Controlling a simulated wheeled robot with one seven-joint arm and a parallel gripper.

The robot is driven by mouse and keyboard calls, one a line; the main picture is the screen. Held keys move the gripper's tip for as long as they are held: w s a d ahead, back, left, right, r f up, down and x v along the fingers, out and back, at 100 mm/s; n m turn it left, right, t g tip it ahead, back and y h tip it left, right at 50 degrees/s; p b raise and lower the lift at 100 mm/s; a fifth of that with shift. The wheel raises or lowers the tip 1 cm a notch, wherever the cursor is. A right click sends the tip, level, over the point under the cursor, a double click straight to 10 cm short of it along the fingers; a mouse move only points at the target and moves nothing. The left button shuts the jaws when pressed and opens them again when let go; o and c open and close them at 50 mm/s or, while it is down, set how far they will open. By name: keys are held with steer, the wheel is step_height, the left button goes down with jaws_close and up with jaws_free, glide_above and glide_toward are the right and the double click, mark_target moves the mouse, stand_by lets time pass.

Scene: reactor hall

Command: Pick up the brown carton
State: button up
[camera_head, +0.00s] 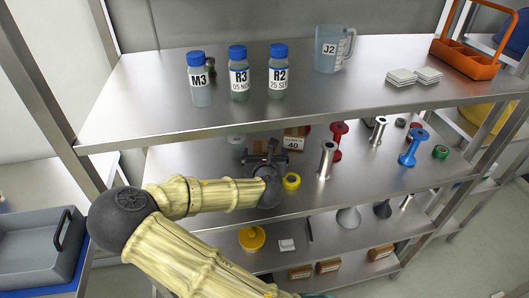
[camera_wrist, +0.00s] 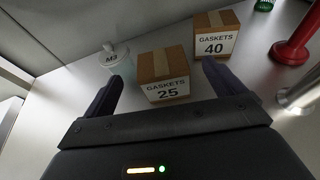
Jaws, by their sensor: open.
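My gripper (camera_head: 272,152) reaches in over the middle shelf; it also shows in the wrist view (camera_wrist: 162,75), open and empty. A brown carton labelled GASKETS 25 (camera_wrist: 164,75) stands ahead between the two fingers in the wrist view, with no clear contact. In the head view it is mostly hidden by my gripper. A second brown carton, GASKETS 40 (camera_wrist: 216,38), stands behind it to the right, beyond the right fingertip. It also shows in the head view (camera_head: 294,142). Both stand upright.
A white lidded jar (camera_wrist: 110,55) stands left of the cartons. A yellow tape roll (camera_head: 291,181), a metal spool (camera_head: 326,160) and a red spool (camera_head: 338,140) are to the right. The upper shelf (camera_head: 150,105) lies overhead. Several brown boxes (camera_head: 328,267) sit on the lowest shelf.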

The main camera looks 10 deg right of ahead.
mark_target(265, 148)
steer(key=shift+w+f, duration=0.1)
steer(key=shift+w, duration=0.25)
steer(key=shift+d, duration=0.1)
steer(key=p+x, duration=0.1)
steer(key=x, duration=0.4)
steer(key=shift+f, duration=0.2)
steer(key=shift+c, duration=0.2)
steer(key=c, duration=1.1)
